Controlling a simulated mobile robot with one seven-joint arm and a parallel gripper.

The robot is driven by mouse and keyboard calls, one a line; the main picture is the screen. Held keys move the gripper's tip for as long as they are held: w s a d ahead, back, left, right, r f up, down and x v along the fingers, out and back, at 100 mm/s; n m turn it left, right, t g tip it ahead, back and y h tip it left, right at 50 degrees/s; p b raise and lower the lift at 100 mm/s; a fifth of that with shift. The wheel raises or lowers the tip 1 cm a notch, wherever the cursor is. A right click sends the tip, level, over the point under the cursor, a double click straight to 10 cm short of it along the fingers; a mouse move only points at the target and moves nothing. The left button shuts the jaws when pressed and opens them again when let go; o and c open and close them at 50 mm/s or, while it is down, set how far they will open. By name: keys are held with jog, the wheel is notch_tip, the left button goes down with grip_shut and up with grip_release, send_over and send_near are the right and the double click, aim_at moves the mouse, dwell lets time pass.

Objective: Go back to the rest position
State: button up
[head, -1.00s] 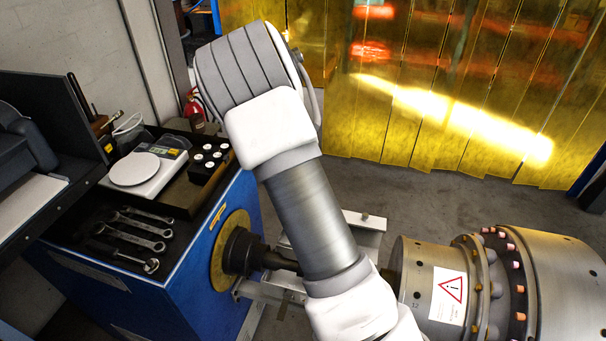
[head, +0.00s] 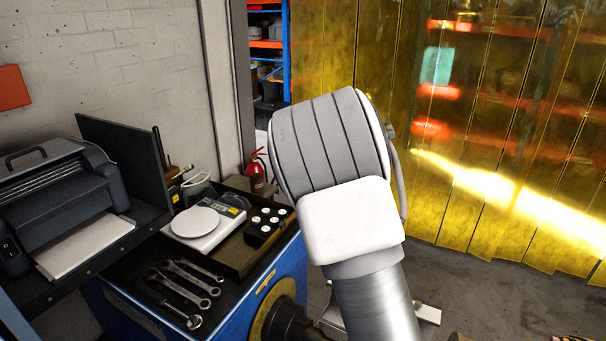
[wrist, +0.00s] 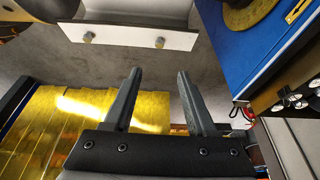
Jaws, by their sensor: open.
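My gripper (wrist: 154,98) shows in the wrist view with its two fingers apart and nothing between them. Grey floor lies beyond the fingertips. In the head view my raised arm fills the middle and the gripper itself is not visible. The blue machine cabinet (head: 290,268) stands left of the arm, and its blue side also shows at the upper right of the wrist view (wrist: 240,55).
On the cabinet lie a scale (head: 196,222), several wrenches (head: 185,287) and a black block with white round pieces (head: 268,222). A printer (head: 55,195) stands at the left. A yellow strip curtain (head: 480,150) hangs behind. A fire extinguisher (head: 256,170) stands near the wall.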

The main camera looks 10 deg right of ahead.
jog(key=s+a+r+n+t+y, duration=0.1)
jog(key=s+a+r+n, duration=0.2)
jog(key=s+r, duration=0.7)
jog(key=s+a+r+n+t+y, duration=0.1)
jog(key=s+a+r+n, duration=0.3)
jog(key=s+r, duration=0.6)
jog(key=s+a, duration=0.1)
jog(key=s, duration=0.8)
jog(key=shift+a+r, duration=0.15)
jog(key=shift+a, duration=0.05)
jog(key=shift+w, duration=0.1)
jog(key=shift+c, duration=0.6)
jog(key=shift+d, duration=0.2)
